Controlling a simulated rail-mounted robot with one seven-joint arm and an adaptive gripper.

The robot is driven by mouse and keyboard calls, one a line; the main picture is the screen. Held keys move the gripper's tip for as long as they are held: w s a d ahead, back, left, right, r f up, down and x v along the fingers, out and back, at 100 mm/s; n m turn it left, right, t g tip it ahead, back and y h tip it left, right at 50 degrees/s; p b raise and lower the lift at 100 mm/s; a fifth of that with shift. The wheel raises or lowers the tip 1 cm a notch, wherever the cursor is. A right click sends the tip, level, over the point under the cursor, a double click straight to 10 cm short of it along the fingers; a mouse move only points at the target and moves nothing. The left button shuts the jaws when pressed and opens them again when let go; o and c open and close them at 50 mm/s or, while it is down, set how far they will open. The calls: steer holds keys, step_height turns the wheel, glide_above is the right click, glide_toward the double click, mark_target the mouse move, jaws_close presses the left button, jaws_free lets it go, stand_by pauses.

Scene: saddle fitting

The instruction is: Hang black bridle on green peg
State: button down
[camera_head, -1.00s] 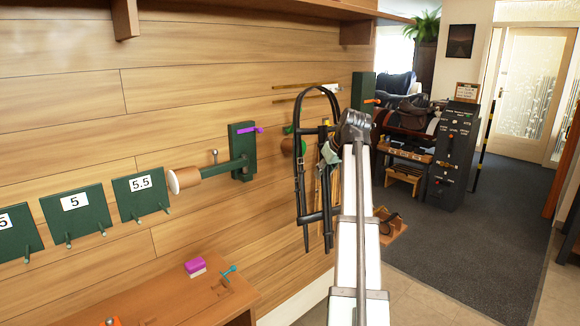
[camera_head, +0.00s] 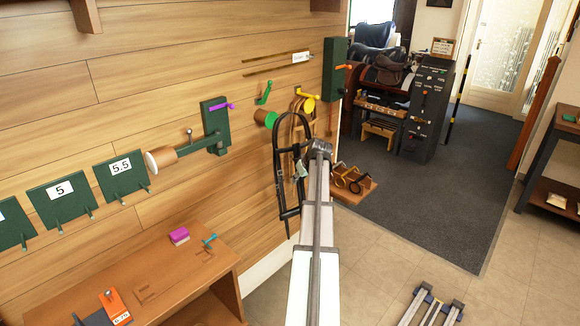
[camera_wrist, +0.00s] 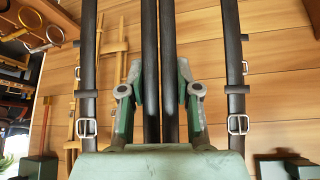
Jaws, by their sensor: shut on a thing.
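The black bridle (camera_head: 281,172) hangs in front of the wooden wall in the head view, below and to the right of the green peg. In the wrist view its black straps (camera_wrist: 149,60) run up and down the picture, with silver buckles on the outer ones. My gripper (camera_wrist: 155,95) is shut on the middle straps. In the head view the gripper is mostly hidden behind my arm. The peg is empty.
A yellow peg (camera_head: 307,104) with brown straps (camera_head: 299,125) is close on the right. A purple hook (camera_head: 221,106) and saddle-holder arm stand left. A wooden bench (camera_head: 160,262) is below left. Open floor (camera_head: 420,220) lies to the right.

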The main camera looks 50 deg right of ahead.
steer(key=shift+w+d+f, duration=0.1)
steer(key=shift+w, duration=0.15)
steer(key=w+d+f, duration=0.1)
steer(key=w+f, duration=0.1)
steer(key=w, duration=1)
steer(key=shift+w+d, duration=0.35)
steer(key=shift+w, duration=0.05)
stand_by(1.2)
steer(key=shift+s+a+f, duration=0.1)
steer(key=shift+f, duration=0.2)
stand_by(0.3)
